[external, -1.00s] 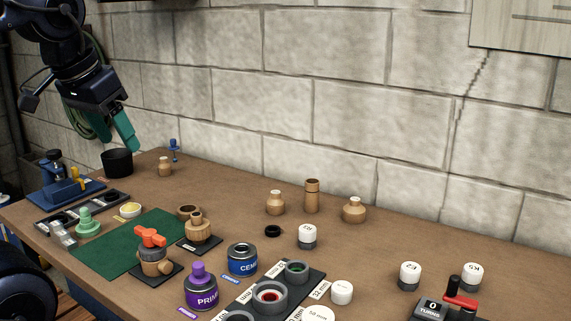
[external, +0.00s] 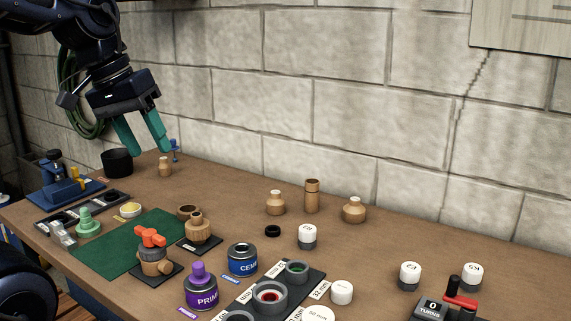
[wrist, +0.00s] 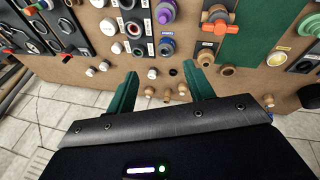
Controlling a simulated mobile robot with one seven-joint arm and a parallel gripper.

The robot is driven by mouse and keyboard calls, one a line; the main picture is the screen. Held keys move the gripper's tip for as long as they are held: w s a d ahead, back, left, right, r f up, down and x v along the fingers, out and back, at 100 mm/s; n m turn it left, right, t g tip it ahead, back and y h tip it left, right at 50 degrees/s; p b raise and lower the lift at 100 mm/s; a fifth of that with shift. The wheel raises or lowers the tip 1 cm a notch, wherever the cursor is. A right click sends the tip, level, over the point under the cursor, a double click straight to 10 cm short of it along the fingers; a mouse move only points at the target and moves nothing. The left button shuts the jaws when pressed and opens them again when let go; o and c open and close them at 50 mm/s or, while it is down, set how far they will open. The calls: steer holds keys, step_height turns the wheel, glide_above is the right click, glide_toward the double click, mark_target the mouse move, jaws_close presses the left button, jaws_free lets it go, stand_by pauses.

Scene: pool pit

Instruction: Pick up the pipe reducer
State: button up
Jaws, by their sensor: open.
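My gripper (external: 150,150) is open and empty, in the air over the far left end of the bench in the external view. Its two green fingers are spread apart; in the wrist view the gripper (wrist: 160,72) shows nothing between them. Two tan bottle-shaped fittings, wide below and narrow above, could be the pipe reducer: one (external: 275,204) left and one (external: 353,211) right of a tan cylindrical fitting (external: 312,196) near the wall. They show small in the wrist view as well (wrist: 183,89). A smaller tan fitting (external: 164,168) stands near the gripper. I cannot tell which is the reducer.
A black cup (external: 117,162) and a blue vise (external: 66,188) stand at left. A green mat (external: 110,255), purple primer can (external: 200,292) and blue cement can (external: 243,260) are nearer. White-topped caps (external: 307,236) stand around. The block wall (external: 340,130) bounds the back.

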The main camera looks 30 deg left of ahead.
steer(key=w+d+f+n+h, duration=0.1)
steer(key=w+f+n+h, duration=0.25)
steer(key=w, duration=0.35)
steer(key=w+f+n+t+h, duration=0.1)
steer(key=w+f+n+h, duration=0.1)
steer(key=w+n, duration=0.4)
steer(key=w+d+f+n+h, duration=0.1)
steer(key=w+f+n+h, duration=0.2)
steer(key=w, duration=0.6)
steer(key=n+t+y, duration=0.3)
steer(key=n+t, duration=0.3)
steer(key=n, duration=0.8)
glide_toward(275, 192)
steer(key=shift+m+h, duration=0.25)
steer(key=x, duration=0.5)
steer(key=shift+w+a+f, duration=0.15)
steer(key=shift+w+f, duration=0.1)
steer(key=shift+f+x, duration=0.25)
steer(key=shift+x, duration=2.3)
steer(key=shift+s, duration=0.2)
steer(key=c, duration=1.1)
